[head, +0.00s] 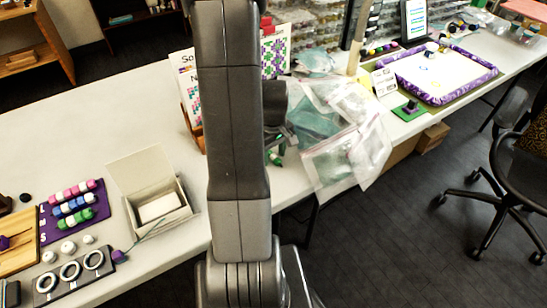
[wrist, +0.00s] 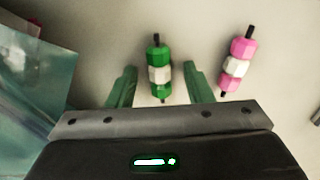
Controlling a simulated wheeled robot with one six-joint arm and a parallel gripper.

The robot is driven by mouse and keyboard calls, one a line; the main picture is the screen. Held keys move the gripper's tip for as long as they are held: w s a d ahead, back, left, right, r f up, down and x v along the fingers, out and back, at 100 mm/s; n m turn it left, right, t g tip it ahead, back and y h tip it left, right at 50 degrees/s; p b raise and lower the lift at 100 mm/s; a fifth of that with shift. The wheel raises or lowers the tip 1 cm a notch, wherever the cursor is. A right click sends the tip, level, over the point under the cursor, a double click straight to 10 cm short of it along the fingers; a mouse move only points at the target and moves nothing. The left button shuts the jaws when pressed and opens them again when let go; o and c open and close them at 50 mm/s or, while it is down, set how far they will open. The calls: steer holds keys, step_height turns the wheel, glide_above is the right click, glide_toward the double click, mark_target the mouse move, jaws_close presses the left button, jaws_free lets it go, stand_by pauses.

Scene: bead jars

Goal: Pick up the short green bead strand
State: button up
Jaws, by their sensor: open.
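The short green bead strand (wrist: 158,56) shows in the wrist view, with green beads at both ends, a white bead in the middle and a dark cord end on top. My gripper (wrist: 162,86) is open, with a green finger on either side of the strand's lower part. The fingers look apart from the beads, and I cannot tell their height above the table. In the head view my gripper (head: 277,153) is partly hidden behind my arm, and the strand cannot be made out there.
A pink and white strand (wrist: 236,62) lies right of the green one. Clear plastic bags (wrist: 38,85) lie close on the left. In the head view an open white box (head: 165,215) and a purple mat (head: 88,231) with longer strands stand left of my arm.

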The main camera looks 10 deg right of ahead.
steer(key=shift+c, duration=0.5)
jaws_close()
steer(key=shift+r, duration=0.1)
